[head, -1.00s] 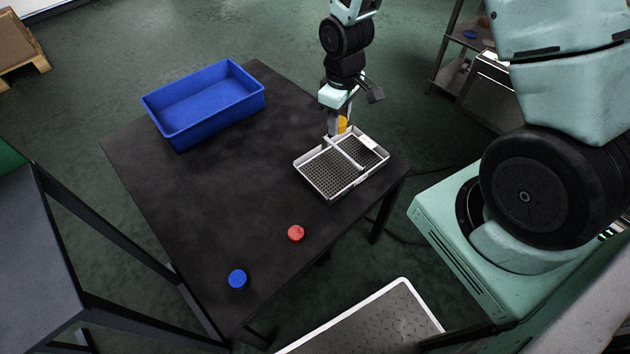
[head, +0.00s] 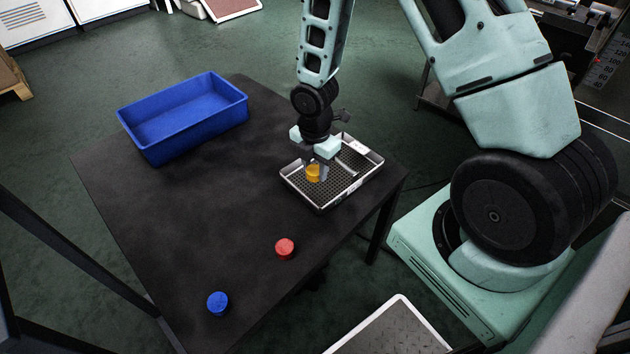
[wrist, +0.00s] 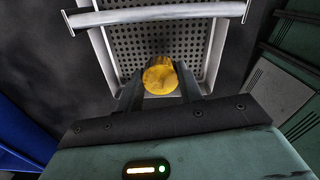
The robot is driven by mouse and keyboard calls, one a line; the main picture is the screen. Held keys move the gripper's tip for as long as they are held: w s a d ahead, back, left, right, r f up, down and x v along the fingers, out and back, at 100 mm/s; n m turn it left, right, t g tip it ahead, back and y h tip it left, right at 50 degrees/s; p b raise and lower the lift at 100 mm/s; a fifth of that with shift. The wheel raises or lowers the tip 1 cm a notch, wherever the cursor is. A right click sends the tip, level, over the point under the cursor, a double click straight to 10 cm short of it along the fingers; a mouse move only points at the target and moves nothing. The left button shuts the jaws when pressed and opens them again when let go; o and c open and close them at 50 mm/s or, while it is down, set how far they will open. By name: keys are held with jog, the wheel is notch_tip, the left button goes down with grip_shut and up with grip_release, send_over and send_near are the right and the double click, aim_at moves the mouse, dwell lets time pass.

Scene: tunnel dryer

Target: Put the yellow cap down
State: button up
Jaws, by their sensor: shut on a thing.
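The yellow cap (head: 313,172) is between the fingers of my gripper (head: 318,170), over the near left part of the metal tray (head: 322,206). In the wrist view the cap (wrist: 160,76) sits between the two dark fingers, with the perforated tray floor (wrist: 128,46) behind it. My gripper is shut on the cap. I cannot tell whether the cap touches the tray floor. A bar divides the tray, and the cap is on its near side.
A blue bin (head: 183,118) stands on the dark table (head: 200,220) at the back left. A red cap (head: 285,249) and a blue cap (head: 218,303) lie near the table's front. The table's middle is clear.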

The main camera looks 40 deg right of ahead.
aim_at(315, 187)
jog(key=shift+f+b, duration=0.35)
jog(key=shift+f, duration=1.7)
jog(key=shift+f, duration=0.2)
jog(key=o, duration=1)
